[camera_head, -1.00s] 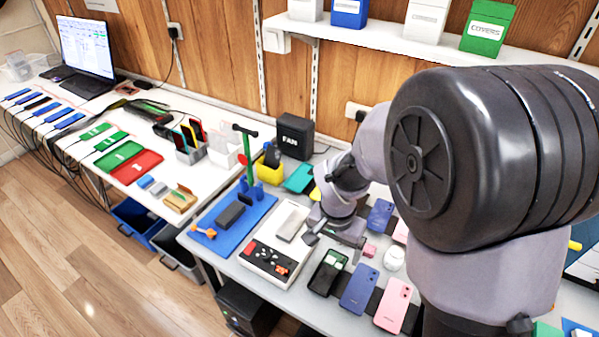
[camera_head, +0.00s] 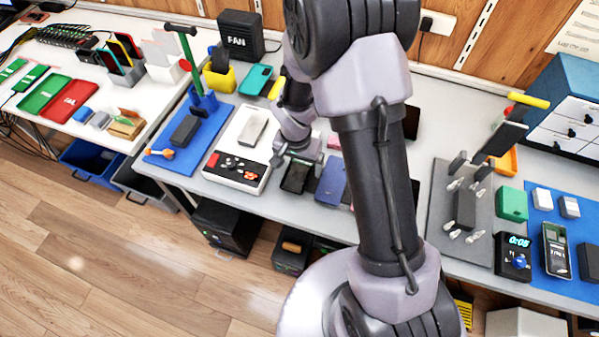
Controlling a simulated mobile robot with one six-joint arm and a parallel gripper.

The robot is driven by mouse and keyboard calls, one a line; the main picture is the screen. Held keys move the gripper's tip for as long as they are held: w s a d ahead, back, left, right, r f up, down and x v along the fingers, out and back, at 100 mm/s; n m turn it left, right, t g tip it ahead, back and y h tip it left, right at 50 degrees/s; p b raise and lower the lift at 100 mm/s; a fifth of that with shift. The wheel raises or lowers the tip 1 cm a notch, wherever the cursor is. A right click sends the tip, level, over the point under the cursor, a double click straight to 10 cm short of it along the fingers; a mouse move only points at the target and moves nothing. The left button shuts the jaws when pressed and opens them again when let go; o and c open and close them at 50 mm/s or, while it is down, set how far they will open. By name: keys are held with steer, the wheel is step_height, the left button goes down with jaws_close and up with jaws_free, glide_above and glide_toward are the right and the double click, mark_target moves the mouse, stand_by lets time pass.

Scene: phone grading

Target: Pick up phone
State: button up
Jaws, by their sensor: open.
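Several phones lie on the grey table in the head view. A dark phone (camera_head: 295,179) lies just right of the white tray, and a blue-purple phone (camera_head: 331,183) lies beside it, partly covered by my arm. A grey phone-like slab (camera_head: 253,127) rests on the white tray (camera_head: 225,150). My gripper (camera_head: 298,160) is open and points down, close over the far end of the dark phone. Whether its fingers touch the phone cannot be told. My arm hides the table to the right of the blue-purple phone, including most of a pink item (camera_head: 334,142).
A blue mat (camera_head: 205,143) with a dark block (camera_head: 185,130) and a black FAN box (camera_head: 240,33) stand left and behind. A grey mat (camera_head: 437,220) with an upright stand and a blue mat (camera_head: 575,270) lie right.

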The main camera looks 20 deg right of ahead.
steer(key=shift+w+f, duration=0.1)
steer(key=shift+f, duration=0.3)
steer(key=shift+r, duration=0.2)
steer(key=shift+c, duration=0.9)
steer(key=c, duration=1.4)
